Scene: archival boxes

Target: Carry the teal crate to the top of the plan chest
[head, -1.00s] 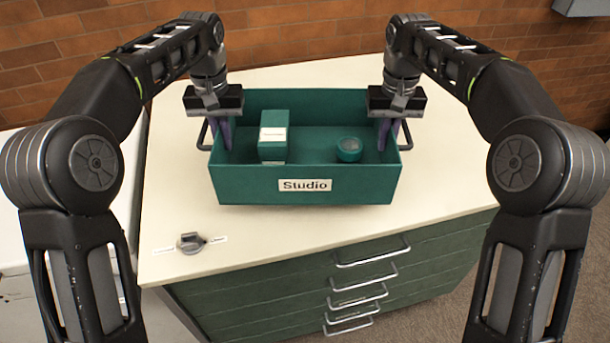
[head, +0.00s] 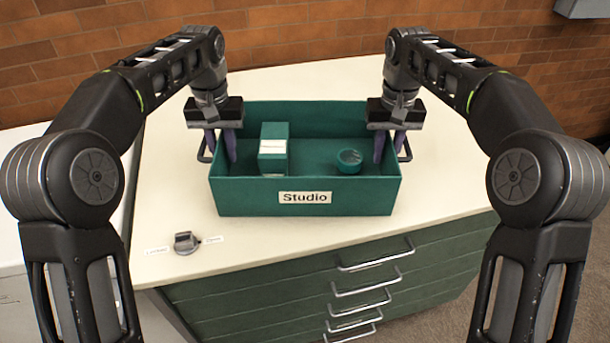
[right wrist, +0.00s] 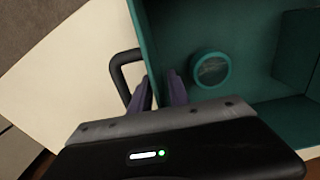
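The teal crate (head: 245,198), labelled "Studio", is upright and appears to rest on the cream top of the plan chest (head: 300,232). A teal box (head: 273,149) and a small round teal tin (head: 349,161) are inside it; the tin also shows in the right wrist view (right wrist: 210,69). My left gripper (head: 221,147) is open, its fingers either side of the crate's left wall. My right gripper (head: 388,146) is open around the right wall. The right wrist view shows its fingers (right wrist: 160,92) apart, one inside the wall and one between wall and handle (right wrist: 118,72).
A dark knob (head: 186,242) with small labels sits on the chest top, left of the crate's front. Drawer pulls (head: 372,262) project from the green chest front. A brick wall (head: 300,40) stands behind. The chest top is clear right of the crate.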

